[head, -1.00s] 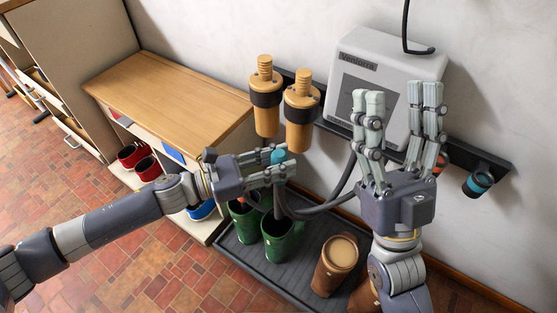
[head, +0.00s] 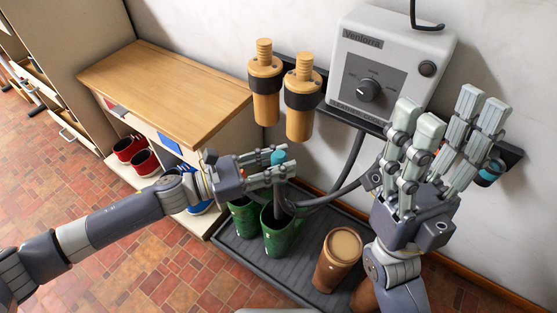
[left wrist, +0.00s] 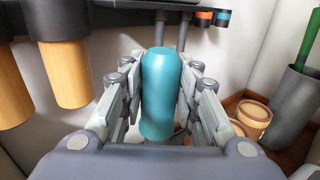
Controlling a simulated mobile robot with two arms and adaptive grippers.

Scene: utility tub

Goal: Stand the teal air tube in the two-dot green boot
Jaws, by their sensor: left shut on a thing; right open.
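The teal air tube (head: 278,157) is held between the fingers of my left gripper (head: 272,170), above the green boots. In the left wrist view the teal tube (left wrist: 163,92) stands upright between the two finger pairs. Below the fingers a grey hose runs down to the mouth of the front green boot (head: 278,238) and another stretch bends right. Whether the lower end is inside the boot is hard to tell. A second green boot (head: 243,216) stands behind left. Dot marks on the boots cannot be made out. My right gripper (head: 446,142) is open and empty, in front of the wall unit.
A grey dryer unit (head: 388,60) with a dial is on the wall. A brown boot (head: 335,265) stands on the dark tray (head: 290,278). A wooden-topped shoe bench (head: 165,85) is at left.

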